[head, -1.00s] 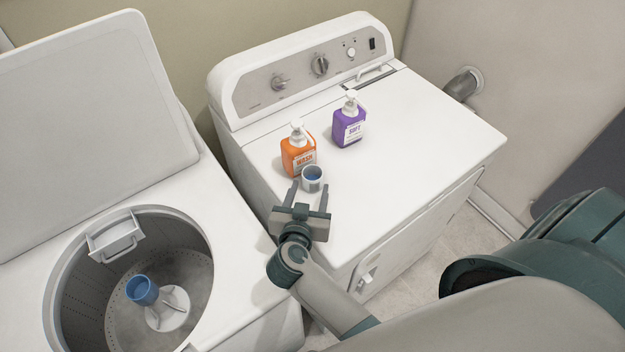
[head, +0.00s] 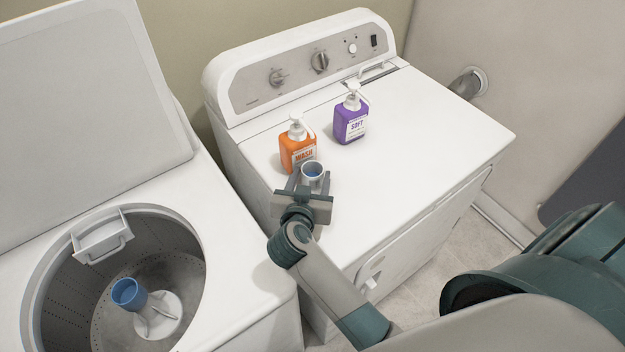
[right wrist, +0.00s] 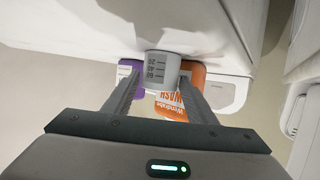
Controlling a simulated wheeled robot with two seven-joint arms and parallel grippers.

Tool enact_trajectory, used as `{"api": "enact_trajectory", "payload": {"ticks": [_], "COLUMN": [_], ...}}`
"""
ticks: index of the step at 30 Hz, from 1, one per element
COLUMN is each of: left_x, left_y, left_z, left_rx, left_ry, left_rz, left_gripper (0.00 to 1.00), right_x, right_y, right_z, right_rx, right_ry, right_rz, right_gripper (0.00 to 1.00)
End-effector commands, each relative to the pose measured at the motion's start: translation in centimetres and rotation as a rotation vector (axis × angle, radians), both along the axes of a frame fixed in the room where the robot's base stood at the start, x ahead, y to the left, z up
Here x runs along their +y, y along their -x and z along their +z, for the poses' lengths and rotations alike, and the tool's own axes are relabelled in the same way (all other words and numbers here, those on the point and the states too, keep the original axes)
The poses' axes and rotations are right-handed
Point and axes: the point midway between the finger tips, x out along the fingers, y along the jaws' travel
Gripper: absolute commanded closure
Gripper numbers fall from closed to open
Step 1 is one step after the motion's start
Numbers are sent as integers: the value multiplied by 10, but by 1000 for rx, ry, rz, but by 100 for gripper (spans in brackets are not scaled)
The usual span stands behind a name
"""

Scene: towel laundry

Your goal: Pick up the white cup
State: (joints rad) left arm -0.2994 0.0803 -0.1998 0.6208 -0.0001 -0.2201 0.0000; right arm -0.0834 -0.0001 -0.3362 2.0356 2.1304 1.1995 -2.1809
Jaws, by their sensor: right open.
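The white cup (head: 313,171) stands upright on top of the dryer, just in front of the orange bottle, with something blue inside it. My right gripper (head: 311,182) is open, with its two fingers pointing at the cup and reaching either side of it in the head view. In the right wrist view the cup (right wrist: 162,67) shows dark markings and sits between the open fingers (right wrist: 160,90) near their tips. I cannot tell whether the fingers touch it. My left gripper is not in view.
An orange WASH bottle (head: 297,148) stands right behind the cup, and a purple bottle (head: 350,122) stands further right. The dryer top (head: 430,130) is clear to the right. At left is an open washer (head: 235,245) with a blue cup-shaped top (head: 128,292) in its drum.

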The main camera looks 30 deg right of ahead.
Motion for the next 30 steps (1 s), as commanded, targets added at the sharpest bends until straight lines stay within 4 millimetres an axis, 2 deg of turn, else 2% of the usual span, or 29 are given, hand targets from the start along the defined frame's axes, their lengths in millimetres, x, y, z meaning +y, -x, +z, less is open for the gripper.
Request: {"api": "enact_trajectory", "payload": {"ticks": [12,13,16,17,19,20,30], "left_x": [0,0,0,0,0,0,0], "left_y": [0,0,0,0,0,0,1], "left_z": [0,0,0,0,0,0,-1], "left_rx": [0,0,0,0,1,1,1], "left_ry": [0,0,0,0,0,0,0], "left_rz": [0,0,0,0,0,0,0], "left_gripper": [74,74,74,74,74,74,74], "right_x": [0,0,0,0,0,0,0], "right_y": [0,0,0,0,0,0,0], "right_z": [0,0,0,0,0,0,6], "right_rx": [0,0,0,0,0,0,-2], "right_ry": [0,0,0,0,0,0,-1], "right_rz": [0,0,0,0,0,0,-1], "right_gripper": [49,51,75,80,80,83,83]}}
